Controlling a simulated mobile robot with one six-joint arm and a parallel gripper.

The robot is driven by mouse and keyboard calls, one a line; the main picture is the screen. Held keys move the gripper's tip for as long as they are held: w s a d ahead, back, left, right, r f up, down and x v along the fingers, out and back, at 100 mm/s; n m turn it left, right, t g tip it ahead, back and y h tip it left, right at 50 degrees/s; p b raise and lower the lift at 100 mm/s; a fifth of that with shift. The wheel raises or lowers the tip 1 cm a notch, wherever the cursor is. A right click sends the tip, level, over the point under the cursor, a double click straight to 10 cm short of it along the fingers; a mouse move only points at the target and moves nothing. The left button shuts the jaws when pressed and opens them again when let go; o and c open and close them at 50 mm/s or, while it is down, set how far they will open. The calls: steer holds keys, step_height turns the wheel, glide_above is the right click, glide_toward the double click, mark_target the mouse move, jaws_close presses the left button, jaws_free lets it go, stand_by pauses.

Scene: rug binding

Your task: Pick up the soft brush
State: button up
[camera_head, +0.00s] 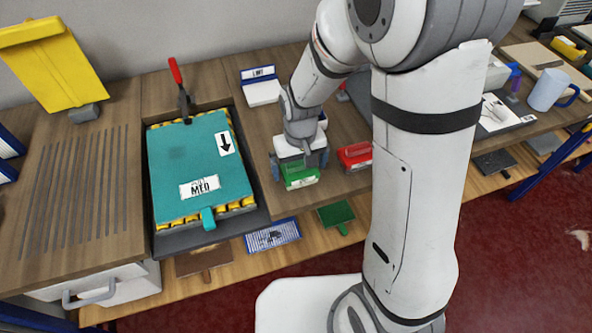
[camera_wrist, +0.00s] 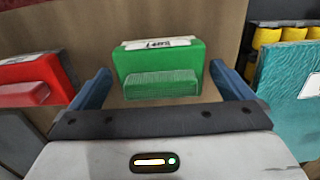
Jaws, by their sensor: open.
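A green brush-like block (camera_head: 301,177) with a white label lies near the front edge of the wooden bench. It also shows in the wrist view (camera_wrist: 160,65), centred ahead of my gripper; its label is too small to read surely. My gripper (camera_head: 300,163) is open, pointing down over this green block. In the wrist view its blue fingers (camera_wrist: 160,72) stand one on each side of the block, with a gap visible on both sides. A similar red block (camera_head: 355,155) lies just to the right, and shows at the left of the wrist view (camera_wrist: 30,82).
A teal pad (camera_head: 180,160) marked MED sits in a dark tray left of my gripper, beside a red-handled lever (camera_head: 176,72). A white labelled block (camera_head: 262,90) stands behind. A blue mug (camera_head: 548,90) is far right. A lower shelf holds flat tools.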

mark_target(300, 162)
steer(key=shift+f, duration=1.1)
steer(key=c, duration=1.1)
step_height(300, 162, up, 10)
steer(key=shift+r, duration=0.1)
